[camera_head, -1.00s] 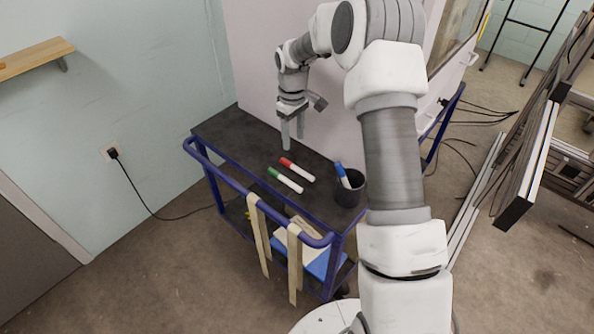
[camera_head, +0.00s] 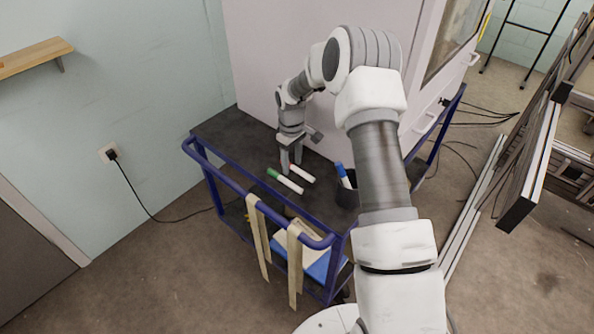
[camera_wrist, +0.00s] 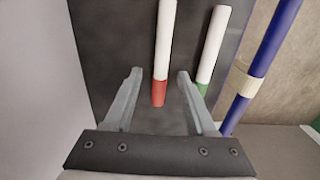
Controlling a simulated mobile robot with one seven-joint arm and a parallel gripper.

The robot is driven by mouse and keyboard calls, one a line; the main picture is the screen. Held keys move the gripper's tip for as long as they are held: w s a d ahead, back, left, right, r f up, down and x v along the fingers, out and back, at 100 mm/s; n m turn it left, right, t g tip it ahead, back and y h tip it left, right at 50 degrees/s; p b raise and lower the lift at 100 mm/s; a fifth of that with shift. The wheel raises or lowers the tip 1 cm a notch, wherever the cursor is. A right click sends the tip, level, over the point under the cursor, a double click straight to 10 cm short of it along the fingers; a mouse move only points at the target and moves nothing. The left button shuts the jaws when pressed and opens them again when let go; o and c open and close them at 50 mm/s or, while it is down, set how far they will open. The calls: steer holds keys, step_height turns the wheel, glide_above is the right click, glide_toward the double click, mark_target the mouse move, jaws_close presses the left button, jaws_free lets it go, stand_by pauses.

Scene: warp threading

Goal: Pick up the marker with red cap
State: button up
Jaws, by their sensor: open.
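The marker with red cap (camera_head: 302,174) lies on the dark top of the cart; in the head view my gripper covers its cap end. In the wrist view its white body and red cap (camera_wrist: 160,92) point toward my gripper, with the cap between the two fingers. My gripper (camera_head: 291,168) is over the cap end, fingers pointing down; it also shows in the wrist view (camera_wrist: 158,88). It is open and holds nothing. I cannot tell the exact height of the fingertips above the cart top.
A marker with green cap (camera_head: 286,181) lies close beside the red one, near the right finger in the wrist view (camera_wrist: 212,50). A blue rail (camera_head: 250,199) edges the cart (camera_head: 232,136); a wall panel rises behind.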

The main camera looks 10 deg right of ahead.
steer(key=shift+c, duration=0.3)
jaws_close()
stand_by(0.3)
